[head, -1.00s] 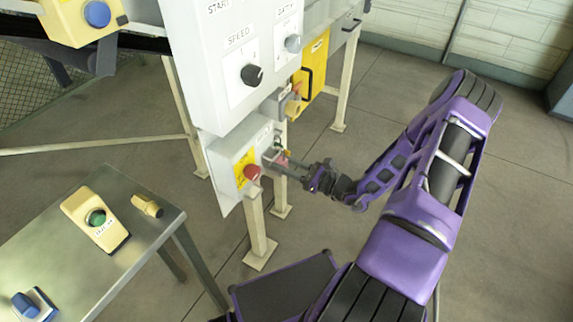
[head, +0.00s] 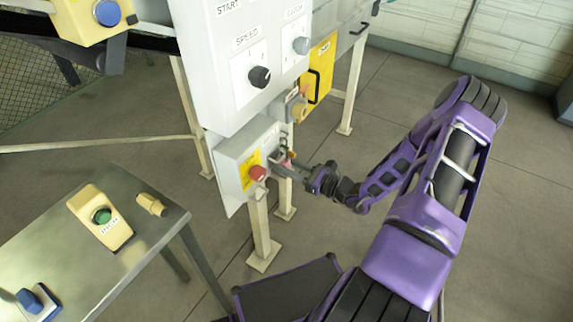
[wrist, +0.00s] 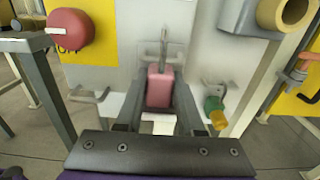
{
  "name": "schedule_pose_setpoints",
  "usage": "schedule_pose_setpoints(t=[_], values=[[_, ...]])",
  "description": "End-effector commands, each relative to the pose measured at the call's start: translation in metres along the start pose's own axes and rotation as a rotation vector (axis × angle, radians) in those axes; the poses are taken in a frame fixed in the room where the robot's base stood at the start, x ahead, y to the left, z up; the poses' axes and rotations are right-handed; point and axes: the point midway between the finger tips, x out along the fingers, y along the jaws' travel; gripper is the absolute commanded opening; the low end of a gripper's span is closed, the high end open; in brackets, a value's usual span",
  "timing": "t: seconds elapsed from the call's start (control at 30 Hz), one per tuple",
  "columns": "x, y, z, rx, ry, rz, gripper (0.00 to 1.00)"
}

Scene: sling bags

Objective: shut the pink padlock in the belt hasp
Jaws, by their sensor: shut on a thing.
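The pink padlock (wrist: 160,88) is upright between the fingers of my gripper (wrist: 160,108), which is shut on its body. Its thin metal shackle (wrist: 164,48) rises above the body, in front of the pale plate of the hasp (wrist: 150,52) on the grey box. I cannot tell whether the shackle is through the hasp or closed. In the head view, my gripper (head: 290,168) reaches to the right side of the grey box, and the padlock is small and partly hidden there.
A red knob (wrist: 70,28) on a yellow plate is left of the hasp. A green and yellow padlock (wrist: 214,110) hangs at the right. A steel table (head: 60,240) with control boxes stands at lower left. Floor at the right is open.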

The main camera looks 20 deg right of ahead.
Motion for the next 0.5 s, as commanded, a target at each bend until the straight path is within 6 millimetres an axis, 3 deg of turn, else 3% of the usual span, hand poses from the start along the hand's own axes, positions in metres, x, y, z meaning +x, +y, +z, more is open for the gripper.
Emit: schedule_pose_setpoints(t=[0.13,0.17,0.33,0.5], values=[[0.0001,0.0,0.0004,-0.001,-0.001,0.0,0.0],[0.0001,0.0,0.0004,-0.001,-0.001,0.0,0.39],[0.0001,-0.0001,0.0004,-0.001,-0.001,0.0,0.69],[0.0,-0.0001,0.0003,-0.001,0.0,0.0,0.72]])
